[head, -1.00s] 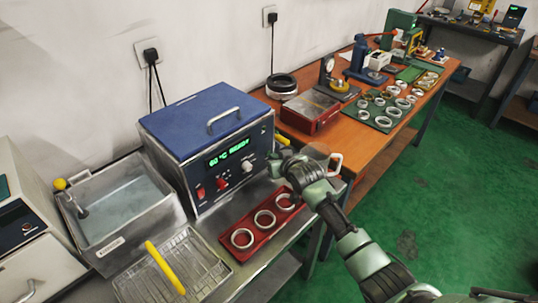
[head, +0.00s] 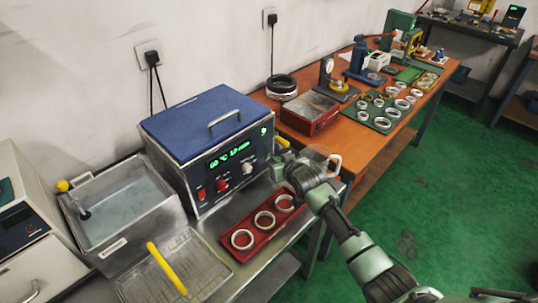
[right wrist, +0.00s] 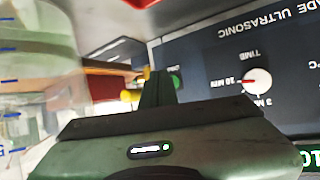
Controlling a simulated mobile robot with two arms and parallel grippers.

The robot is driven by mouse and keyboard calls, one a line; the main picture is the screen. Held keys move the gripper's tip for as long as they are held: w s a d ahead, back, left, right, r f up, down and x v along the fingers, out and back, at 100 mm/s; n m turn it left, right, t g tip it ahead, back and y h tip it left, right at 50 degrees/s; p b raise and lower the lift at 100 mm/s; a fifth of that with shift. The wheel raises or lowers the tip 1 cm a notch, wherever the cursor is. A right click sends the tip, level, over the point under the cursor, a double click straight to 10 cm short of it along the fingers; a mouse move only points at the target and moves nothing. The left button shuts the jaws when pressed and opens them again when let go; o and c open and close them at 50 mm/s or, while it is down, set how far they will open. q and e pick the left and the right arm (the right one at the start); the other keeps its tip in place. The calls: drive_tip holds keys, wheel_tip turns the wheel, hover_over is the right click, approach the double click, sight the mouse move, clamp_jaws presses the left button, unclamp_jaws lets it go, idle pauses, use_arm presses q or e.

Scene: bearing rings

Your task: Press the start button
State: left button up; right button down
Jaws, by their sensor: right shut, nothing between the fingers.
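The blue-lidded ultrasonic cleaner (head: 215,122) stands on the steel bench. Its dark front panel has a green display (head: 229,157), red switches and a white knob (head: 247,167). The knob shows large in the right wrist view (right wrist: 257,82). A green button (right wrist: 175,79) is partly visible there, just beyond my fingers; in the head view my gripper seems to cover it. My right gripper (head: 279,161) is shut and empty at the panel's right edge. Its dark fingers (right wrist: 157,88) overlap the button's edge in the wrist view; contact cannot be told. My left gripper is not in view.
A red tray (head: 258,238) with metal rings lies below the gripper. A water-filled steel tank (head: 165,220) and a wire basket with a yellow handle (head: 165,268) are left. An orange table (head: 345,132) with tools and rings extends behind right.

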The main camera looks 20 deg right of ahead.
drive_tip(key=s+d+p, duration=0.1)
drive_tip(key=s+p, duration=0.1)
drive_tip(key=s+d+p, duration=0.1)
drive_tip(key=p, duration=0.1)
drive_tip(key=shift+s+d+r, duration=0.1)
drive_tip(key=shift+s+r, duration=0.1)
drive_tip(key=shift+s, duration=0.15)
drive_tip(key=shift+s+d+f+p, duration=0.15)
drive_tip(key=shift+s+d+p, duration=0.3)
drive_tip(key=shift+s, duration=0.25)
drive_tip(key=shift+f, duration=0.1)
